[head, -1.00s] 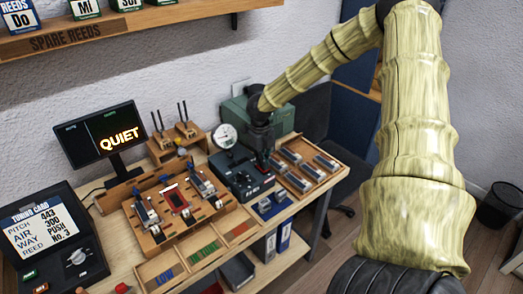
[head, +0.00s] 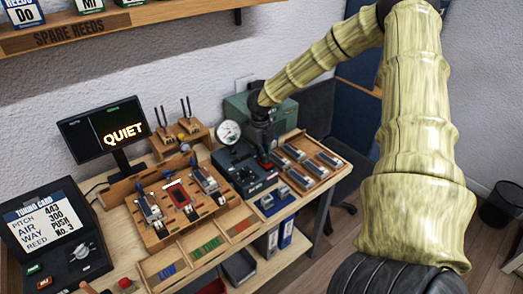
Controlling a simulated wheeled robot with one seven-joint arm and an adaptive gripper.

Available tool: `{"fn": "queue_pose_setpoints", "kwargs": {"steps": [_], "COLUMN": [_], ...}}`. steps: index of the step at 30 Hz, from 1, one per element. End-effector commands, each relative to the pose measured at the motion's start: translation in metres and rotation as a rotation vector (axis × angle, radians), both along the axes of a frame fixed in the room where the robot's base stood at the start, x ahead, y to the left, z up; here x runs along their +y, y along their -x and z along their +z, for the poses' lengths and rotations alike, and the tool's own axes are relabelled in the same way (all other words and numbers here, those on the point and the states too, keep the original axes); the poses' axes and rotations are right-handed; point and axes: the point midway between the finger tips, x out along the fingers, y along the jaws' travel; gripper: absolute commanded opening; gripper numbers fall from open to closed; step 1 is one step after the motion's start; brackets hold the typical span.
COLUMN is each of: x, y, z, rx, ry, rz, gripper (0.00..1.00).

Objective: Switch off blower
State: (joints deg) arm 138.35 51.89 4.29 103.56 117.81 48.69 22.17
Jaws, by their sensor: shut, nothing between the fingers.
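A dark control box (head: 242,174) with a round white gauge (head: 228,132) stands on the bench near its middle. A small red part (head: 265,163) shows at its right rear, close to my fingers. It may be a switch lever, but its position is too small to read. My gripper (head: 263,154) is shut and empty, pointing down at the rear right of the box. I cannot tell whether it touches the red part. A green box (head: 285,113) stands behind my gripper, partly hidden by my arm. The monitor (head: 104,131) reads "QUIET".
A wooden fixture (head: 160,236) with metal reed parts lies left of the box. A wooden tray (head: 338,174) with several grey pieces lies right. A tuning card case (head: 45,240) is at far left. A shelf (head: 150,22) hangs above. Open floor lies at right.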

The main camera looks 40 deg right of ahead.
Motion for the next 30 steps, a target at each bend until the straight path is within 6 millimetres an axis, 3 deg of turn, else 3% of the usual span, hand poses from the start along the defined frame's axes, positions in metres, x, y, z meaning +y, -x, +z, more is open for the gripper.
{"fn": "queue_pose_setpoints", "kwargs": {"steps": [15, 17, 30], "x": [0.005, 0.005, 0.005], "y": [-0.004, -0.005, -0.009], "z": [0.048, 0.047, 0.098], "rx": [-0.003, -0.004, -0.006], "ry": [0.001, 0.001, 0.0], "rz": [0.006, 0.006, 0.005], "gripper": [0.0, 0.0, 0.0]}}
